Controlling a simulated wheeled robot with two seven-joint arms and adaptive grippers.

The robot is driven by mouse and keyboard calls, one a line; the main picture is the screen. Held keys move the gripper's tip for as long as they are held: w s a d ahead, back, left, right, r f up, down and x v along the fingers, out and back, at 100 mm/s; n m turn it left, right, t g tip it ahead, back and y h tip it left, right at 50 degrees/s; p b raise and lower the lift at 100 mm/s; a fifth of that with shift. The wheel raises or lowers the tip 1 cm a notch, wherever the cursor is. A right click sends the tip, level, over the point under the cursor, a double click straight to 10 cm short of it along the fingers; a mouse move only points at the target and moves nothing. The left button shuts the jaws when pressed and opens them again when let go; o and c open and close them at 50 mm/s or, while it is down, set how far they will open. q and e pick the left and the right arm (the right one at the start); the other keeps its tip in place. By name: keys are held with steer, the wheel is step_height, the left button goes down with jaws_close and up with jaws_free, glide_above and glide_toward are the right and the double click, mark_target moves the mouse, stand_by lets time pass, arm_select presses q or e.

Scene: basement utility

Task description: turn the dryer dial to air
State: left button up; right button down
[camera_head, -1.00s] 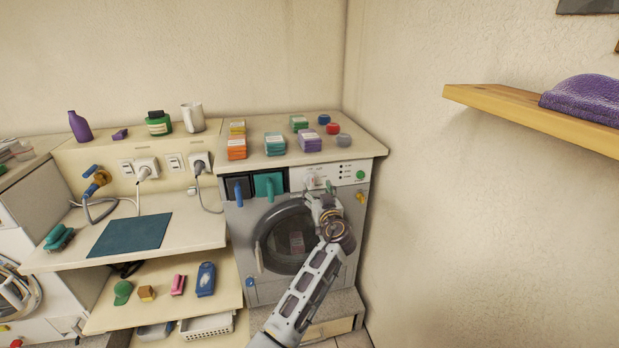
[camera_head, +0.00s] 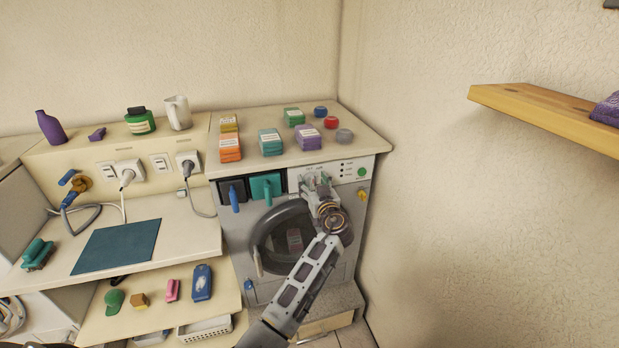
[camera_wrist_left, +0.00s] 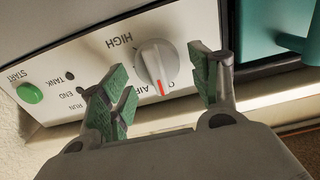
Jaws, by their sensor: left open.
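The dryer (camera_head: 352,215) is a grey front-loader with a round dark door and a white control panel. Its dial (camera_wrist_left: 153,60) is a round white knob with a red mark. In the left wrist view the mark points down, beside the partly hidden AIR lettering; HIGH is printed at the upper left. My left gripper (camera_wrist_left: 162,78) is open, with one green-padded finger on each side of the dial and visible gaps between. In the head view the left gripper (camera_head: 317,184) is at the panel and covers most of the dial. My right gripper is out of view.
A green START button (camera_wrist_left: 29,93) sits left on the panel in the wrist view. A teal handle-like part (camera_head: 267,187) and a blue one (camera_head: 234,197) are left of the dial. Several boxes stand on the dryer top (camera_head: 355,128). A wooden shelf (camera_head: 540,108) is at right.

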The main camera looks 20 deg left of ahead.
arm_select(q)
steer(key=shift+w+a, duration=0.15)
steer(key=shift+w, duration=0.05)
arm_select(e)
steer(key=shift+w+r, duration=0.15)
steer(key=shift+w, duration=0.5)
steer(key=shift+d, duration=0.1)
arm_select(q)
steer(key=shift+c, duration=1)
steer(key=c, duration=0.7)
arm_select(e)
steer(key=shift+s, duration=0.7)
